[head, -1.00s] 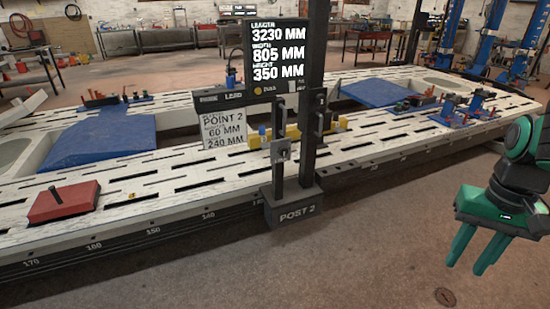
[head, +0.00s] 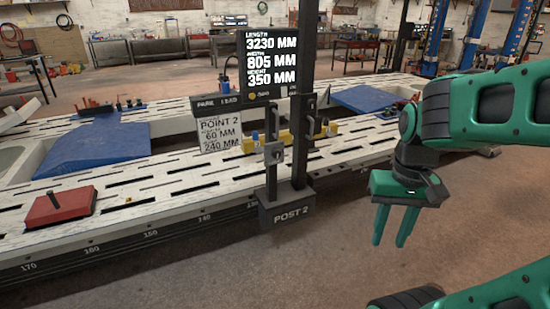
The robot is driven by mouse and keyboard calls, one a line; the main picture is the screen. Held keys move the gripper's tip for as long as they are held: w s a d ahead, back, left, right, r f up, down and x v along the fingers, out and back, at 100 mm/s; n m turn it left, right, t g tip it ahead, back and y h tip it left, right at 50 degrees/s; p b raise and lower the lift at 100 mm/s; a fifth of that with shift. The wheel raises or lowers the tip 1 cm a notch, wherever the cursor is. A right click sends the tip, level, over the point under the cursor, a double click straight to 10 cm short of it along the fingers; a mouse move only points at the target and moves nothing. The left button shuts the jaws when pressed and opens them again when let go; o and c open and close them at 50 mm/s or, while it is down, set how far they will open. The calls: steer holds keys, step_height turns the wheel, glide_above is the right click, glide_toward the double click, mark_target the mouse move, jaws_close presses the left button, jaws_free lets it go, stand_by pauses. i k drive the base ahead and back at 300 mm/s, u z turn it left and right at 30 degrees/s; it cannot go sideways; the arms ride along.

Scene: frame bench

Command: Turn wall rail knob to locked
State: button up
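My green gripper (head: 391,227) hangs in the air at the right, fingers pointing down. Its two fingers are apart with nothing between them. It is to the right of the dark post marked POST 2 (head: 287,211) and does not touch it. The post stands at the near edge of the white slotted bench (head: 115,190) and carries small dark clamp-like fittings (head: 273,153). I cannot clearly make out a wall rail knob or its setting in this view.
A display (head: 271,62) with measurements and a POINT 2 card (head: 218,132) stand by the post. A red block with a short pin (head: 58,206) is on the bench at left. Blue ramps (head: 95,150) lie beyond. The floor (head: 330,250) right of the post is clear.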

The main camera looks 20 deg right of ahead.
mark_target(276, 154)
steer(key=u, duration=0.05)
steer(key=i, duration=1)
steer(key=z, duration=0.05)
